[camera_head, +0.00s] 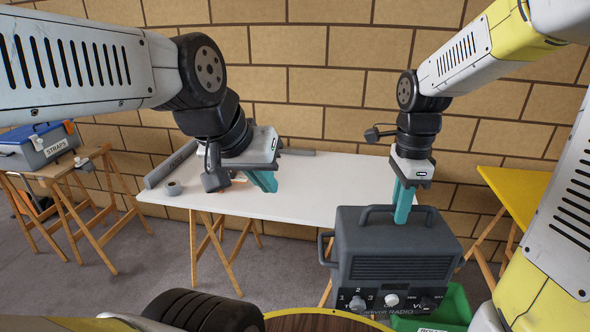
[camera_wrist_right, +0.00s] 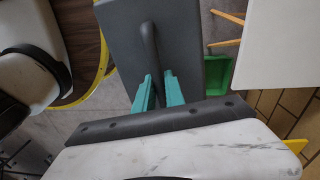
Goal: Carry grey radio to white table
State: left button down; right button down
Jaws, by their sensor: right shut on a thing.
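The grey radio (camera_head: 392,245) hangs upright from my right gripper (camera_head: 404,208), with its dial panel toward me. In the right wrist view the radio (camera_wrist_right: 185,50) fills the upper middle, and the teal fingers of the right gripper (camera_wrist_right: 158,88) are at its carrying handle (camera_wrist_right: 150,45). The white table (camera_head: 310,185) stands behind the radio against the wall; its corner also shows in the right wrist view (camera_wrist_right: 280,45). The radio covers the table's front right part in the head view. My left gripper (camera_head: 263,182) is above the table's middle, seemingly empty; its finger gap is unclear.
A grey roll (camera_head: 168,164) and a tape roll (camera_head: 172,187) lie at the white table's left end. A green crate (camera_head: 455,304) is below the radio. A yellow table (camera_head: 522,190) stands right. A box labelled STRAPS (camera_head: 38,146) sits on a wooden stand left. The white table's middle looks clear.

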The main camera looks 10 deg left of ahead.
aim_at(342, 194)
jog(key=i, duration=1.35)
